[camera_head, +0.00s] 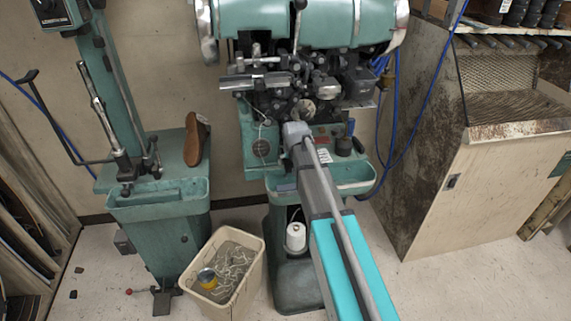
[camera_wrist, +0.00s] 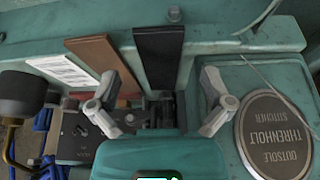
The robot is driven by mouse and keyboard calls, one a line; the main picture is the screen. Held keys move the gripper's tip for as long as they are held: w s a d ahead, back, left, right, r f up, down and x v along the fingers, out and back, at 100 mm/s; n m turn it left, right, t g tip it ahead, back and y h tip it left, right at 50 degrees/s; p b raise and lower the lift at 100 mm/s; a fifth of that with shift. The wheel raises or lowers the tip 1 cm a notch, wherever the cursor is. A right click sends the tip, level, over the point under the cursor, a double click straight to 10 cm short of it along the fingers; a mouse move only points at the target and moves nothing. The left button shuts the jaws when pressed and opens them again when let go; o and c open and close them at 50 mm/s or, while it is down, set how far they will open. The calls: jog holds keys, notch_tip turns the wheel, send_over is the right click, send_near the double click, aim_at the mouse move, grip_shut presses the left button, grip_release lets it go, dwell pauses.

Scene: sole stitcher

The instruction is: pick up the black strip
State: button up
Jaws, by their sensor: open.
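The black strip (camera_wrist: 159,57) lies on the green machine's ledge in the upper middle of the wrist view, its long side running up the picture. My gripper (camera_wrist: 160,88) is open and empty, with one grey finger on each side of the line of the strip. The strip's lower end reaches down towards the space between the fingers, and neither finger visibly touches it. In the head view my gripper (camera_head: 295,131) is at the front of the green stitcher (camera_head: 310,25). I cannot make out the strip there.
A brown strip (camera_wrist: 96,54) and a white printed label (camera_wrist: 58,73) lie left of the black strip. A black knob (camera_wrist: 20,95) stands at far left, and a round nameplate (camera_wrist: 277,130) is at right. A bin (camera_head: 251,281) stands on the floor.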

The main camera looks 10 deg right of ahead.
jog(key=shift+b+x, duration=0.85)
jog(key=shift+x, duration=0.4)
jog(key=c, duration=1.2)
jog(key=shift+o, duration=0.2)
jog(key=shift+r, duration=0.2)
notch_tip(320, 180, up, 4)
jog(key=p, duration=0.4)
jog(key=shift+f, duration=0.15)
jog(key=s, duration=1.8)
jog(key=shift+a+f, duration=0.25)
